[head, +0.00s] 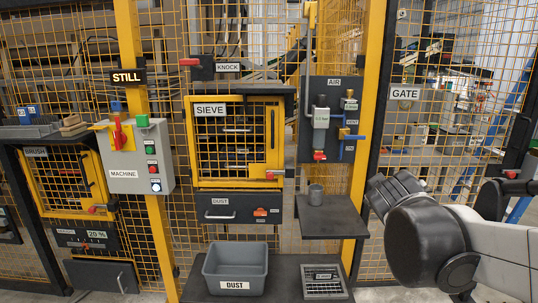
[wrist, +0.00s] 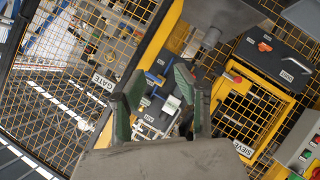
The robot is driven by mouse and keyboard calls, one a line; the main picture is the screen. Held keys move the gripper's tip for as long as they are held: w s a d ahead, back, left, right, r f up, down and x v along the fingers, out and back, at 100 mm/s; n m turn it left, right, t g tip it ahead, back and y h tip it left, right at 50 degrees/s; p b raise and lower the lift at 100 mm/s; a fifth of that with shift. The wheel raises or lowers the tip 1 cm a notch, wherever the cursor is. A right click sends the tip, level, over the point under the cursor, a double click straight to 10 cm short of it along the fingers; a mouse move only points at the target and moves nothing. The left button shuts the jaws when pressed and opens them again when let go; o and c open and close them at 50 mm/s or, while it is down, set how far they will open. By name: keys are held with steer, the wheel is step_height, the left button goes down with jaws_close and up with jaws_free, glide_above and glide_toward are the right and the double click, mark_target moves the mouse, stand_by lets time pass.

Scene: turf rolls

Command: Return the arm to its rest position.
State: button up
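My gripper (wrist: 160,98) shows in the wrist view with its two green-padded fingers apart and nothing between them. It is open and empty. Beyond the fingers, at some distance, are the AIR panel and its small fittings. In the head view my arm comes in from the right edge, in front of the gate mesh. Its dark rounded joint is right of the small shelf. The fingers cannot be made out in the head view.
A yellow-framed mesh fence stands ahead, with the SIEVE door (head: 200,150), the AIR panel (head: 334,150) and the GATE sign (head: 405,93). A grey cup (head: 316,194) stands on a dark shelf (head: 333,222). The DUST bin (head: 235,268) sits lower. A grey MACHINE box (head: 152,160) is at left.

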steer(key=s+a+f+m+g+y, duration=0.2)
steer(key=s+f, duration=0.3)
steer(key=s, duration=0.6)
steer(key=s+a+f+m+g+y+p, duration=0.1)
steer(key=s+a+f+m+g+y, duration=0.1)
steer(key=s, duration=1)
steer(key=a+f+g, duration=0.1)
steer(key=a+f, duration=0.1)
steer(key=a, duration=0.1)
steer(key=shift+s+a+f+y, duration=0.15)
steer(key=shift+s+f+y, duration=0.05)
steer(key=shift+f+y, duration=0.15)
